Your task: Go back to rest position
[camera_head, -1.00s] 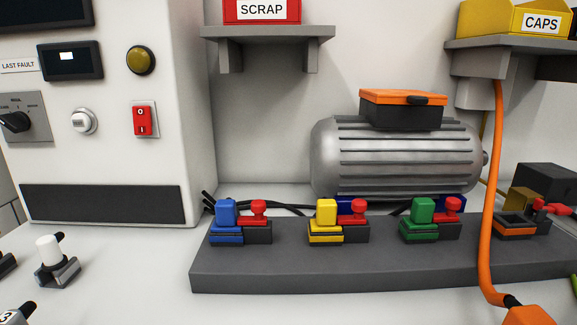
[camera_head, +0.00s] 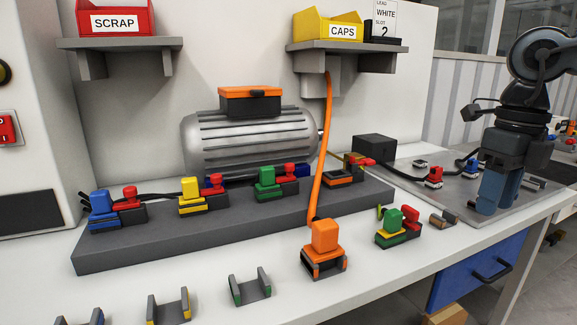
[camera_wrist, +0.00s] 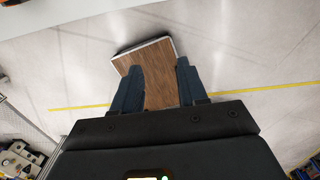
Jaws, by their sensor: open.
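My gripper (camera_head: 497,207) hangs at the right in the head view, its blue fingers pointing down in front of the grey metal plate at the table's right end. In the wrist view my gripper (camera_wrist: 158,66) is open, its two blue fingers apart with nothing held. Beyond them a brown wood-topped object (camera_wrist: 160,90) lies far below on the pale floor.
A grey base (camera_head: 150,240) carries blue, yellow and green connectors below a motor (camera_head: 250,142). An orange plug (camera_head: 325,237) with an orange cable stands in front. SCRAP (camera_head: 115,18) and CAPS (camera_head: 328,25) bins sit on shelves. Empty holders line the front.

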